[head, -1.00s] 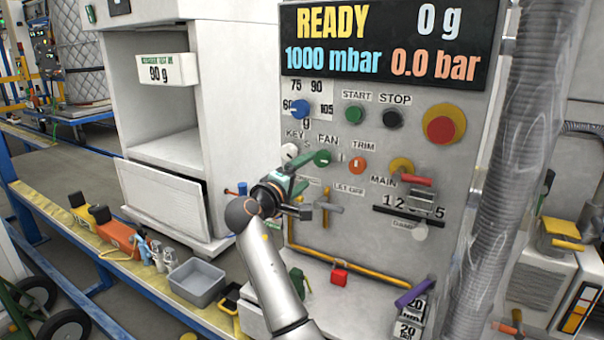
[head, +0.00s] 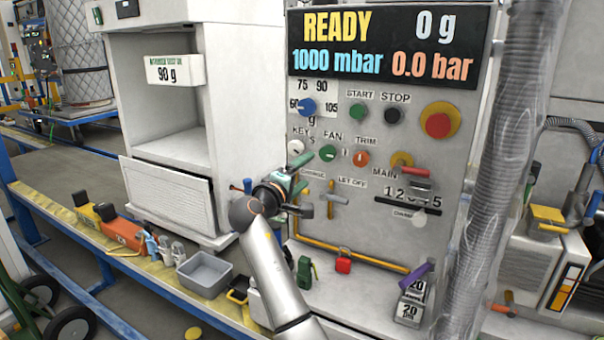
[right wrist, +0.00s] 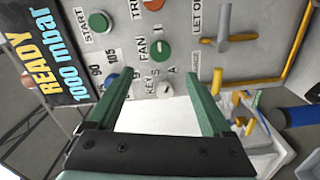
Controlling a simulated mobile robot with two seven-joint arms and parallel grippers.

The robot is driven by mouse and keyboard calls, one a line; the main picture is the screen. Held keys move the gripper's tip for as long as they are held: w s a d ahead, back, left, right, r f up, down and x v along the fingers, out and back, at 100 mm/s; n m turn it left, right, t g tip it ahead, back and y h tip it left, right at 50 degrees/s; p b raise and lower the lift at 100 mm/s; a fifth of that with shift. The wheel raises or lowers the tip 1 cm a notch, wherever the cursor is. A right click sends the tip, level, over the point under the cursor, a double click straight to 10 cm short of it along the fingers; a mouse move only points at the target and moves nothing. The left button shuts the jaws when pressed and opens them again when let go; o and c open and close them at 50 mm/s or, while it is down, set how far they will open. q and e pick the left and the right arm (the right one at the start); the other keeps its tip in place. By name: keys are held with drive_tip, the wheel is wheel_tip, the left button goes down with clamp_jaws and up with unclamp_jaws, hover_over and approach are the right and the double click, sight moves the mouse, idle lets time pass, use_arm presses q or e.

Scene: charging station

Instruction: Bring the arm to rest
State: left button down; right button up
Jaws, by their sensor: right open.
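My right arm reaches up from the bottom middle of the head view. Its gripper (head: 306,184) is in front of the lower left part of the grey control panel (head: 370,235), below the key switch and the fan knob. In the right wrist view the gripper's two green fingers (right wrist: 158,78) are spread apart with nothing between them. The fan knob (right wrist: 160,50) and the white key knob (right wrist: 166,88) show beyond the fingers. I cannot tell the exact gap to the panel. My left gripper is not in view.
The display (head: 390,45) reads READY, 0 g, 1000 mbar and 0.0 bar. A yellow pipe (head: 350,259), a red padlock (head: 343,262) and weights (head: 409,311) are low on the panel side. A grey bin (head: 205,273) sits on the ledge at left. A ribbed duct (head: 497,190) stands at right.

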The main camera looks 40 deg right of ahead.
idle(0.7)
